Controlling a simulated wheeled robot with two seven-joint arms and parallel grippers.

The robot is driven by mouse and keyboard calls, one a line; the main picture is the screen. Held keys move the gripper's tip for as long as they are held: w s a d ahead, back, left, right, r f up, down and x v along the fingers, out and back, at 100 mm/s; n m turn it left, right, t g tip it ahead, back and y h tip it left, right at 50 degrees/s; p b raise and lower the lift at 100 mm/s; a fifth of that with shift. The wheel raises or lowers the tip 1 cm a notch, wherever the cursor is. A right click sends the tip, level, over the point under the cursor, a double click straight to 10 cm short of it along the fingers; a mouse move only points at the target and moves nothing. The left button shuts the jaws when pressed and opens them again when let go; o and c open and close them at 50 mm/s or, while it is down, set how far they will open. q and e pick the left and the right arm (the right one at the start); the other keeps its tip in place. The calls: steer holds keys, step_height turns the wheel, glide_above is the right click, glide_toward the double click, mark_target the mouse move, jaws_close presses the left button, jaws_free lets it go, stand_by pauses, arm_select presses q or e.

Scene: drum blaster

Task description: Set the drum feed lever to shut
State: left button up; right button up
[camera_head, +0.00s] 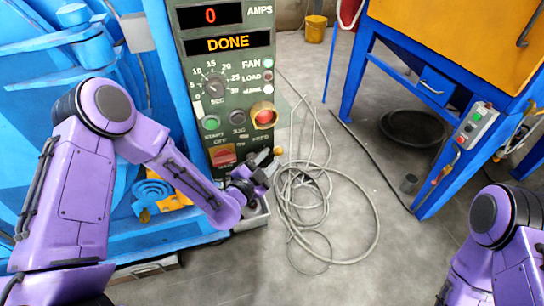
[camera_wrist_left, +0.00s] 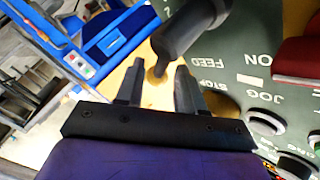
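The drum feed lever (camera_wrist_left: 190,28) is a dark grey handle beside the FEED lettering on the green control panel (camera_head: 246,80). In the left wrist view its narrow tip points down toward the gap between my fingers. My left gripper (camera_wrist_left: 159,72) is open, with one finger on either side of that tip. I cannot tell whether either finger touches it. In the head view my left gripper (camera_head: 262,174) is at the panel's lower right corner and partly hides the lever area. My right arm shows at the lower right, but its gripper is out of the frame.
The panel display (camera_head: 227,43) reads DONE. A red switch (camera_head: 223,155) and a red emergency button (camera_head: 264,116) sit near the left gripper. Coiled cable (camera_head: 335,258) lies on the floor. A blue-framed machine (camera_head: 360,75) stands at the right.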

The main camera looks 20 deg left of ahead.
arm_select(q)
steer(key=shift+x, duration=1.3)
jaws_close()
